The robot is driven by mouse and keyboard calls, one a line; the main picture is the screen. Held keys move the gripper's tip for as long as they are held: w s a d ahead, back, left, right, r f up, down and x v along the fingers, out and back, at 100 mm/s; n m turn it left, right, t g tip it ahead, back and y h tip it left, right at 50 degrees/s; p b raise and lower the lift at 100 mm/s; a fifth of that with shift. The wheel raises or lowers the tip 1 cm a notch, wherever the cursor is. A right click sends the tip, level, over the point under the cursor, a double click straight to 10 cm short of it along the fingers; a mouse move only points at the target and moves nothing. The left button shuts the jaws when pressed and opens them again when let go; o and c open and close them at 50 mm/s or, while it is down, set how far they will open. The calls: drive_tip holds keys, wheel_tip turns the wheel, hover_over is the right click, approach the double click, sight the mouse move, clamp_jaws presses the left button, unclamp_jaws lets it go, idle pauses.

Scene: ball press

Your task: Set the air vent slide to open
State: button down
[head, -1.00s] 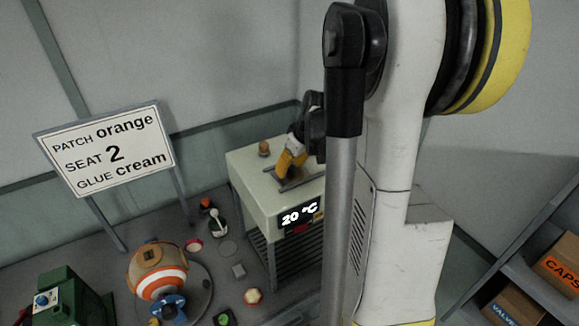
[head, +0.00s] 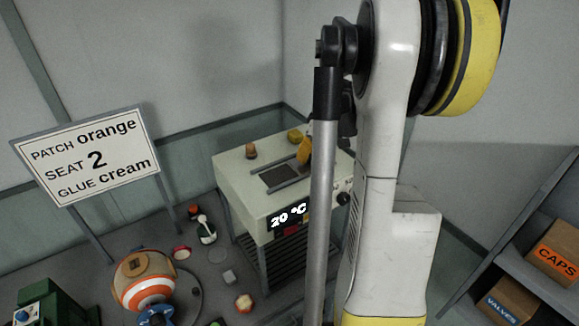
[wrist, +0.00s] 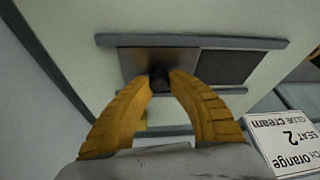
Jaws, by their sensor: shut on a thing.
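The air vent is on top of the pale heater box (head: 245,190). Its dark opening (head: 280,176) shows between two grey rails in the head view and to the right of the slide plate in the wrist view (wrist: 225,66). The grey slide plate (wrist: 140,62) sits between the rails, left of the opening in the wrist view. My gripper (wrist: 160,78) has its yellow fingers shut on the plate's dark knob (wrist: 158,84). In the head view my gripper (head: 303,153) is at the right end of the rails; the knob is hidden there.
The box's front display (head: 289,215) reads 20 °C. A brown knob (head: 250,151) stands on top, left of the vent. A sign (head: 88,156) stands at left. An orange-striped ball (head: 146,281) and several small items lie on the floor-level surface. Shelved boxes (head: 551,256) are at right.

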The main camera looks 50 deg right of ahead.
drive_tip(key=shift+s+d, duration=0.2)
drive_tip(key=shift+d, duration=0.45)
drive_tip(key=c, duration=1.3)
unclamp_jaws()
drive_tip(key=shift+o, duration=0.4)
drive_tip(key=shift+d, duration=0.15)
drive_tip(key=v, duration=1.2)
drive_tip(key=shift+w, duration=0.1)
